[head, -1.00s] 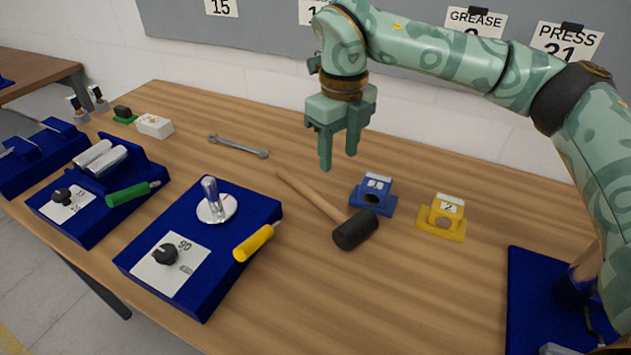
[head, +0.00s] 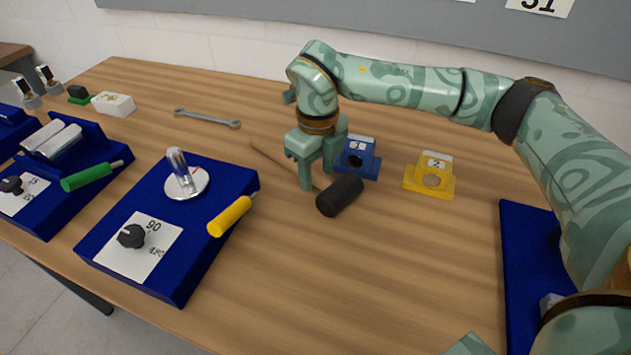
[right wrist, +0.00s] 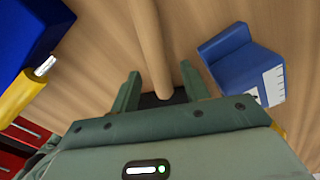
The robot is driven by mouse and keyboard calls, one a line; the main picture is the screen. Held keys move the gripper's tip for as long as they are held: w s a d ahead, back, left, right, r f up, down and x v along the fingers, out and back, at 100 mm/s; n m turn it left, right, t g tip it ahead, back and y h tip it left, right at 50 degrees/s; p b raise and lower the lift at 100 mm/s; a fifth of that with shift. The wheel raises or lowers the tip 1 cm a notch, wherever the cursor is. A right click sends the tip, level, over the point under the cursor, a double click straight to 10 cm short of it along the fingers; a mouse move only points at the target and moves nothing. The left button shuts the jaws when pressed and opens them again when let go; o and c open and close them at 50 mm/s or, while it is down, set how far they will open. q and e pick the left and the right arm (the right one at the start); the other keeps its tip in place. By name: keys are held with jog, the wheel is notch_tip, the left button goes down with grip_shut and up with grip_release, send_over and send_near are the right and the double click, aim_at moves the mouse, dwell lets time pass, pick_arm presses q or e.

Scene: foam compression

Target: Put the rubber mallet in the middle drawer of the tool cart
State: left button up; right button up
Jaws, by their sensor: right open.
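The rubber mallet lies on the wooden table, its black head (head: 340,195) towards me and its wooden handle (head: 272,157) running back to the left. My right gripper (head: 318,180) is open, pointing down over the handle close to the head. In the right wrist view, the handle (right wrist: 150,45) runs between the two open fingers (right wrist: 160,88); the black head is mostly hidden behind the gripper. I cannot tell whether the fingers touch the handle. Red drawer-like fronts (right wrist: 32,132) show at the lower left of the right wrist view, possibly the tool cart. My left gripper is not in view.
A blue block (head: 358,158) stands close beside the gripper, with a yellow block (head: 430,177) to its right. A blue panel with a dial (head: 190,225) and a yellow-handled screwdriver (head: 230,216) lie left. A wrench (head: 207,118) lies behind. The front middle of the table is clear.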

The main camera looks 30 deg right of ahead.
jog(key=shift+f, duration=0.9)
jog(key=shift+r, duration=0.1)
jog(key=shift+c, duration=0.9)
grip_shut()
